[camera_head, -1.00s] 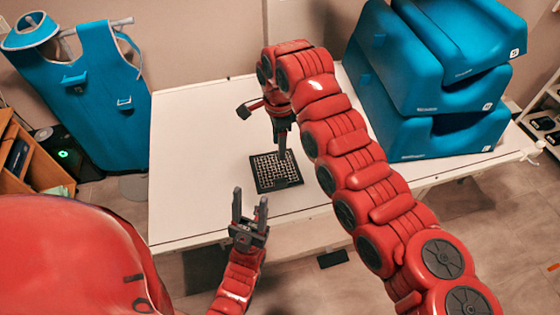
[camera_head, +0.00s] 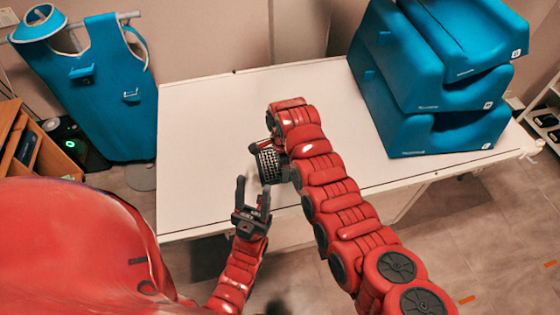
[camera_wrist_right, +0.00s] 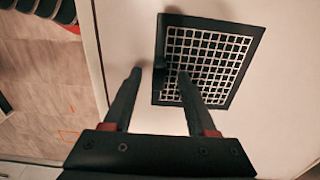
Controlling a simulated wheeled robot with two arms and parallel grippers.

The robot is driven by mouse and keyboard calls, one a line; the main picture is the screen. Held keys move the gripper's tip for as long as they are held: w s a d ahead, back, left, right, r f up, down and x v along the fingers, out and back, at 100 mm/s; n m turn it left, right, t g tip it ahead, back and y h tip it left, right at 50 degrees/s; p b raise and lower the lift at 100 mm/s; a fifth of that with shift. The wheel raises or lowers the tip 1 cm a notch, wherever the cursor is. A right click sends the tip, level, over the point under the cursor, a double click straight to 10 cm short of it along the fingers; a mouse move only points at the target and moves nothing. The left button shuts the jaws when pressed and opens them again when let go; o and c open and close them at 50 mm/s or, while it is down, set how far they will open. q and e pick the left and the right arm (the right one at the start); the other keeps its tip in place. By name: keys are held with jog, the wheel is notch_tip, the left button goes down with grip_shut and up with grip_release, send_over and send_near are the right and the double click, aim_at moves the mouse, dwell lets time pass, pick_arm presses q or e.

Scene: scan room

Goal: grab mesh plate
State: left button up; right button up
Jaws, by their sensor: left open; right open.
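The mesh plate (camera_head: 269,164), a dark square frame with a pale grid, shows at the table's front part in the head view, partly hidden by my right arm. The right wrist view shows more of the mesh plate (camera_wrist_right: 208,62), with a dark raised bar along its left edge. My right gripper (camera_wrist_right: 159,74) is open. One finger overlaps the grid and the other is left of the plate, with the bar's lower end between the fingertips. I cannot tell whether they touch. My left gripper (camera_head: 253,190) is open and empty, in front of the plate.
The white table (camera_head: 215,110) is clear at the left and back. Stacked blue cushions (camera_head: 430,90) stand on its right side. A blue apron (camera_head: 110,95) hangs on a stand to the left. A wooden shelf (camera_head: 35,150) is at far left.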

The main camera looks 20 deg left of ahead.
jog(key=shift+f, duration=1.4)
grip_shut()
dwell(0.5)
